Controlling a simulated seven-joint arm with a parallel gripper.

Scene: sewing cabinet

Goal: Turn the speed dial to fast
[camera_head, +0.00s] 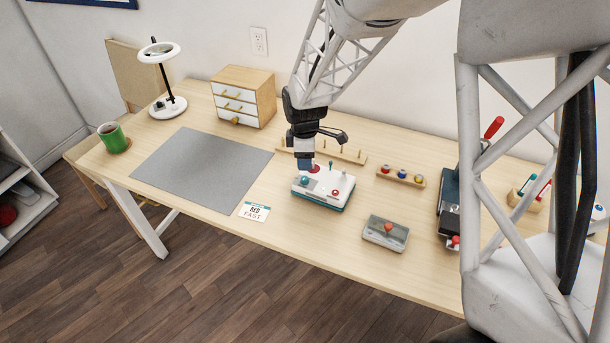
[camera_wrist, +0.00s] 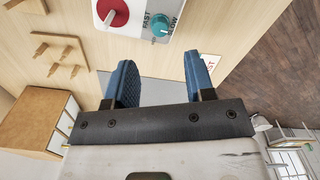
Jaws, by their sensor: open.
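A white box with a teal base (camera_head: 322,202) stands near the front middle of the table. A teal dial (camera_head: 304,181) sits on its left part; the dial also shows in the wrist view (camera_wrist: 160,27), with printed FAST to its left and SLOW to its right. I cannot tell exactly where its pointer is. My gripper (camera_head: 304,164) is above the back left of the box. In the wrist view its blue fingers (camera_wrist: 160,68) are apart with nothing between them, and the dial is beyond the fingertips, untouched.
A card reading FAST (camera_head: 254,211) lies at the front edge, beside a grey mat (camera_head: 200,170). A small grey box with a red-tipped lever (camera_head: 386,232) stands to the right. A peg rack (camera_head: 345,154) is behind the box. Drawers (camera_head: 243,95) stand further back left.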

